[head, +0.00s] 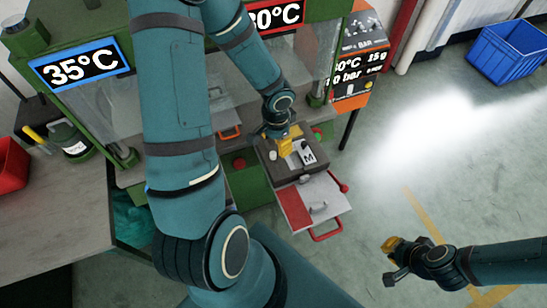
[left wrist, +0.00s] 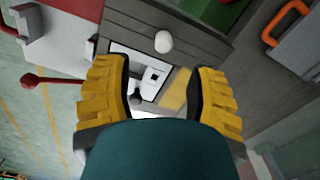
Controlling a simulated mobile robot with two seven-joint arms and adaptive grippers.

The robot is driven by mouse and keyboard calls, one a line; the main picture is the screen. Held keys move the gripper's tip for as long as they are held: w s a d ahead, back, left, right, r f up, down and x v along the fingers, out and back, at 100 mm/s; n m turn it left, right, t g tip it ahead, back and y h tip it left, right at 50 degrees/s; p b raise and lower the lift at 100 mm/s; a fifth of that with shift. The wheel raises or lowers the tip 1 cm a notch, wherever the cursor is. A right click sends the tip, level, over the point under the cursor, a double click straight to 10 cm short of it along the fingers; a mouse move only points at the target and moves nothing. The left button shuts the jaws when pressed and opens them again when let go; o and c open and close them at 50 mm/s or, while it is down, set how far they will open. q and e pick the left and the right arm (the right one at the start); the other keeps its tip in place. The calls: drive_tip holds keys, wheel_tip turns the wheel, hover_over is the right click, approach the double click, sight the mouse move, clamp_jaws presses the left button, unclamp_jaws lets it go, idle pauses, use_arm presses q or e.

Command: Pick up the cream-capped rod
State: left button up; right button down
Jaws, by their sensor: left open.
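The cream-capped rod (left wrist: 163,41) shows in the left wrist view as a round pale cap on the dark grey block (left wrist: 195,40), seen from above; its shaft is hidden. In the head view the cap (head: 273,155) is at the left side of the block. My left gripper (left wrist: 158,80) is open, with its yellow fingers spread over the block. The cap lies beyond the fingertips and apart from them. In the head view my left gripper (head: 287,144) hangs over the block. My right gripper (head: 392,248) is out over the floor, far from the rod; its jaw opening is unclear.
A grey knob (left wrist: 135,87) and a white label stand between my left fingers. A red-and-white plate with a red handle (head: 328,232) juts out in front of the block. The green machine frame (head: 248,187) is beside it. A blue crate (head: 508,52) stands far right on open floor.

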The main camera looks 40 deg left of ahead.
sight(273, 153)
use_arm(q)
drive_tip(key=shift+f, duration=0.5)
drive_tip(key=shift+s+f, duration=0.2)
drive_tip(key=shift+f, duration=0.25)
drive_tip(key=f, duration=0.1)
drive_tip(key=f+b, duration=0.1)
drive_tip(key=f, duration=0.2)
drive_tip(key=shift+s+a+f, duration=0.1)
drive_tip(key=shift+a+f, duration=0.1)
drive_tip(key=shift+a, duration=0.05)
clamp_jaws()
